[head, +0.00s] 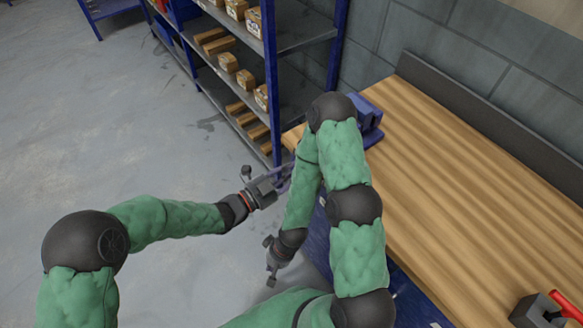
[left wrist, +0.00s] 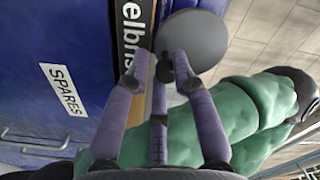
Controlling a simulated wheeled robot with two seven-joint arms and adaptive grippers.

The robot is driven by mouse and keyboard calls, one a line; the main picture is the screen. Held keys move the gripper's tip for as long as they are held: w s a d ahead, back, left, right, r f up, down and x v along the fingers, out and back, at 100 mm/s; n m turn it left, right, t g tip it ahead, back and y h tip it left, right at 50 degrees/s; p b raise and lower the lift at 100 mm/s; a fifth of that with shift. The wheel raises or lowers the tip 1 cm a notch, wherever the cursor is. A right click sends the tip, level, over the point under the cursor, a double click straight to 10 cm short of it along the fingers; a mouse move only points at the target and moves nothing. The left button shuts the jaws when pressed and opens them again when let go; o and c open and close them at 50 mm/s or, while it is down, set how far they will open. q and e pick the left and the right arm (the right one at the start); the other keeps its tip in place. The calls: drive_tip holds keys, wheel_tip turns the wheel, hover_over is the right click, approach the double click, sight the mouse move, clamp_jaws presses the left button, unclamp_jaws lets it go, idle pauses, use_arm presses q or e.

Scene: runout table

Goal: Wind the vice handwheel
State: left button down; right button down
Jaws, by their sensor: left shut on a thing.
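The blue vice (head: 367,112) sits at the far left corner of the wooden bench, partly hidden behind my right arm. In the left wrist view, a round dark grey disc (left wrist: 195,40) that looks like the vice handwheel stands just beyond my fingers. My left gripper (left wrist: 162,65) is shut on a small dark knob (left wrist: 164,70) in front of that disc. In the head view, my left gripper (head: 284,178) is by the bench's left end, and the wheel is hard to make out there. My right gripper (head: 271,272) hangs low beside the bench; its fingers are too small to judge.
The wooden bench top (head: 460,180) is mostly clear. A red-handled grey object (head: 545,308) is at its near right. A blue shelf rack (head: 272,90) with boxes stands close behind my left gripper. A blue front with a SPARES label (left wrist: 63,90) is beside it.

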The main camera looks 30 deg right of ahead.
use_arm(q)
drive_tip(key=shift+s+f, duration=0.1)
drive_tip(key=shift+s, duration=0.1)
drive_tip(key=n+p, duration=0.1)
drive_tip(key=s+n+p, duration=0.1)
drive_tip(key=n, duration=0.1)
drive_tip(key=shift+s+d, duration=0.1)
drive_tip(key=shift+d, duration=0.05)
